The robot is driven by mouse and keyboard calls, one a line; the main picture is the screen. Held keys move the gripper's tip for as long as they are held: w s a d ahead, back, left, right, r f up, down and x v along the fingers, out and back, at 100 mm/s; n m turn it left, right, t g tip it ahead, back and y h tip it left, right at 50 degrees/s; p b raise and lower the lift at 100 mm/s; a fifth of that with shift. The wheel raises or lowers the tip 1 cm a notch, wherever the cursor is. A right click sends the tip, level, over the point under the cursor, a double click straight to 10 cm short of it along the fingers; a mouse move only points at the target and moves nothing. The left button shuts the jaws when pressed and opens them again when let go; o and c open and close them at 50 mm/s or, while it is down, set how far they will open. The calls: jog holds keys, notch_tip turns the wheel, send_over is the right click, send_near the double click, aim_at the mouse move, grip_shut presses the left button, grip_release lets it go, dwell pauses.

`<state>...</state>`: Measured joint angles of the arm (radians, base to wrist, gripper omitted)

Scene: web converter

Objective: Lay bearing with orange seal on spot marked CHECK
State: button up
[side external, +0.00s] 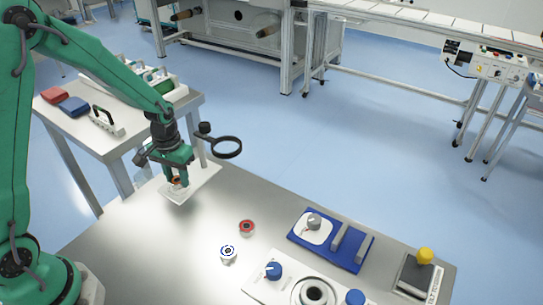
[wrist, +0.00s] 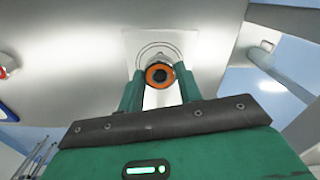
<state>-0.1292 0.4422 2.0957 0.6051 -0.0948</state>
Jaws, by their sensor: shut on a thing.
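My gripper (side external: 177,178) is shut on the bearing with the orange seal (wrist: 159,75), which sits between the two green fingers in the wrist view. In the side view only a small orange part of the bearing (side external: 177,182) shows between the fingers. Below it is a white plate (side external: 207,181) at the table's far left corner. In the wrist view the white plate (wrist: 133,45) has a thin ring drawn on it, and the bearing overlaps the ring's lower part. I cannot read any CHECK lettering. Whether the bearing touches the plate cannot be told.
A magnifier (side external: 228,147) on a post stands by the plate. A red-ringed bearing (side external: 247,228) and a blue-and-white one (side external: 228,254) stand on the metal table. Farther right are a blue board (side external: 303,242) and a yellow-knobbed device (side external: 425,257). Metal between plate and bearings is clear.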

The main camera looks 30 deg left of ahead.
aim_at(178, 180)
jog(key=shift+f, duration=0.35)
jog(key=o, duration=1)
jog(key=shift+r, duration=0.2)
notch_tip(178, 180, up, 12)
jog(key=shift+r, duration=0.1)
dwell(0.7)
